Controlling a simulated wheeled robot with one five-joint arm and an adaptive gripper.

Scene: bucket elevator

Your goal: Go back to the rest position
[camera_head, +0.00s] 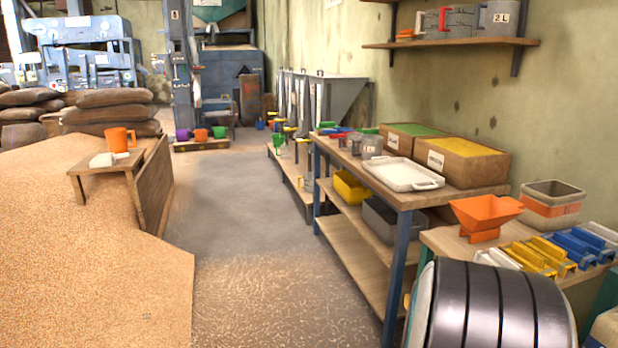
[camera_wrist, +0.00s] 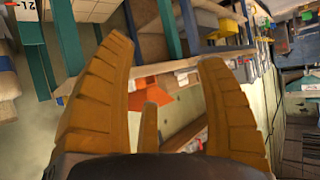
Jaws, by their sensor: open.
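My gripper (camera_wrist: 160,95) shows in the wrist view with its ochre, ribbed fingers spread wide apart. Nothing sits between the fingers. The wrist view is turned on its side, with shelves and a wall behind the fingers. An orange scoop-like piece (camera_wrist: 150,88) shows beyond the fingers, partly hidden by them. In the head view a dark, ribbed rounded part stands at the bottom right, and my gripper's fingers cannot be made out there.
A workbench (camera_head: 405,200) with a white tray (camera_head: 402,173) and two boxes runs along the right wall. An orange hopper (camera_head: 485,215) stands on a nearer table. A grain heap (camera_head: 90,240) with a small wooden table fills the left. The floor aisle (camera_head: 235,215) between is clear.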

